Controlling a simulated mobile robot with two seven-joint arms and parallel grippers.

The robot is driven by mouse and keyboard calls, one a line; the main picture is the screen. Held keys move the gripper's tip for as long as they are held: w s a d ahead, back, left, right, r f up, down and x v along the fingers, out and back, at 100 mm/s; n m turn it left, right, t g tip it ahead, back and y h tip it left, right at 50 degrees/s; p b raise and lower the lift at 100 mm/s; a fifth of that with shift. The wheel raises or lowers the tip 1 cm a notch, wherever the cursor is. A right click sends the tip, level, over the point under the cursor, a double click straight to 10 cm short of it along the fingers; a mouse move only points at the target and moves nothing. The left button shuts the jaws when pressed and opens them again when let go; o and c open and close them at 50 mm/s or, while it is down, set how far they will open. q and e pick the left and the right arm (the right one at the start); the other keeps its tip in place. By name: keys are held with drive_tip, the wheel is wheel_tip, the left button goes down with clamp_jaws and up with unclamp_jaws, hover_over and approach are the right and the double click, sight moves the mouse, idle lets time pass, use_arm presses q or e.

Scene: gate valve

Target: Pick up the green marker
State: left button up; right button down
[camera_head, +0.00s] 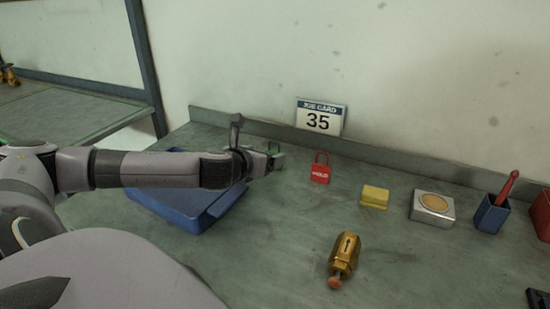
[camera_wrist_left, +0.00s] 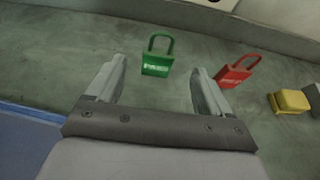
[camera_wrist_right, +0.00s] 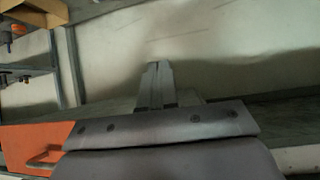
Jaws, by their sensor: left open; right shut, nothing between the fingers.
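The green marker, shaped like a padlock (camera_wrist_left: 155,67), stands on the grey-green bench. In the left wrist view it lies ahead of and between the fingers of my open left gripper (camera_wrist_left: 158,82), with a visible gap on each side. In the head view my left gripper (camera_head: 272,158) covers most of the marker, and only a bit of green shows behind it. My right gripper (camera_wrist_right: 156,68) is shut and empty in the right wrist view, in front of a pale wall; it is not clearly seen in the head view.
A red padlock-shaped marker (camera_head: 320,168) stands just right of the green one. A yellow block (camera_head: 374,196), a silver box (camera_head: 432,207), a blue cup (camera_head: 491,214) and a brass valve part (camera_head: 345,256) lie further right. A blue tray (camera_head: 190,205) sits under my left arm.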

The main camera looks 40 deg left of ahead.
use_arm(q)
drive_tip(key=shift+f+x, duration=0.25)
drive_tip(key=shift+x, duration=1.1)
drive_tip(key=shift+f+x, duration=0.2)
drive_tip(key=shift+x, duration=1.15)
drive_tip(key=shift+s, duration=0.2)
drive_tip(key=c, duration=1.1)
drive_tip(key=shift+c, duration=0.2)
